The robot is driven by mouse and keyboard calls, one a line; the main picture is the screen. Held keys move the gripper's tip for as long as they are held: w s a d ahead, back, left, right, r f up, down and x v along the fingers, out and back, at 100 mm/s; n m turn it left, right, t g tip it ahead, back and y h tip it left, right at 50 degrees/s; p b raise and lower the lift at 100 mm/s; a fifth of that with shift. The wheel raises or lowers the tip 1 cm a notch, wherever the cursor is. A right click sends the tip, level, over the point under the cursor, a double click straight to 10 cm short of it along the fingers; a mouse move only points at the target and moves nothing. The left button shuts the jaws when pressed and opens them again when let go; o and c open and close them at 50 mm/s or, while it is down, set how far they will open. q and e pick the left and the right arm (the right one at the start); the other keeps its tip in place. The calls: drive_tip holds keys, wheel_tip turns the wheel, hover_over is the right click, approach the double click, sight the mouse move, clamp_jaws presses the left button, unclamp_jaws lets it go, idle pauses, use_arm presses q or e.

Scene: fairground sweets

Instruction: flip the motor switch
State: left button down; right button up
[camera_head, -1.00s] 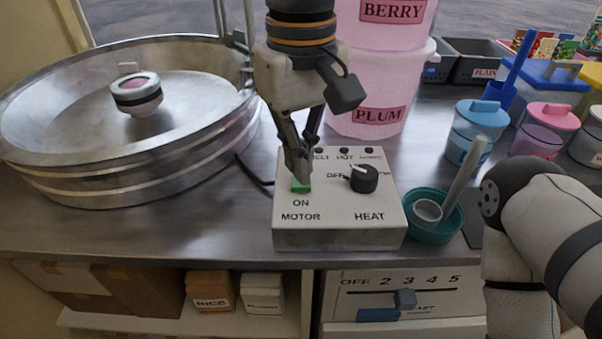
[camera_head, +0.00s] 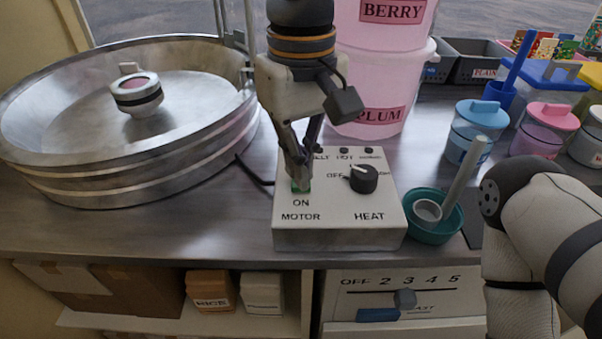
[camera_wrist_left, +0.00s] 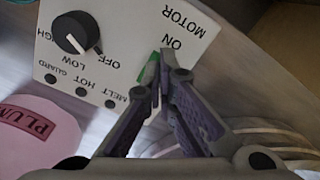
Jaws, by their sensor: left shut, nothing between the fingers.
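The motor switch (camera_head: 301,187) is a small green rocker above the words ON and MOTOR on the white control box (camera_head: 330,238). In the left wrist view the green switch (camera_wrist_left: 149,70) shows beside my fingertips. My left gripper (camera_head: 303,181) is shut and empty, pointing down with its tips at the switch and partly covering it. They look to be touching it or very close. The black HEAT knob (camera_head: 364,179) is to the right on the same box. My right arm shows at the right edge, but its gripper is out of view.
A large metal bowl (camera_head: 60,170) stands left of the box, with a black cable between. Pink tubs (camera_head: 385,70) stand behind it. A teal bowl with a scoop (camera_head: 436,230) sits close on the right. Lidded jars (camera_head: 470,135) are further right.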

use_arm(q)
drive_tip(key=shift+f, duration=0.7)
use_arm(e)
drive_tip(key=shift+r, duration=0.1)
use_arm(q)
wheel_tip(320, 180, up, 3)
drive_tip(key=shift+r+p, duration=0.1)
drive_tip(key=shift+p, duration=0.8)
drive_tip(key=shift+r+p, duration=0.7)
drive_tip(key=shift+r, duration=1.3)
use_arm(e)
drive_tip(key=shift+t, duration=0.9)
drive_tip(key=w+r, duration=0.3)
drive_tip(key=w, duration=0.1)
drive_tip(key=shift+r, duration=0.35)
use_arm(q)
drive_tip(key=shift+f, duration=0.1)
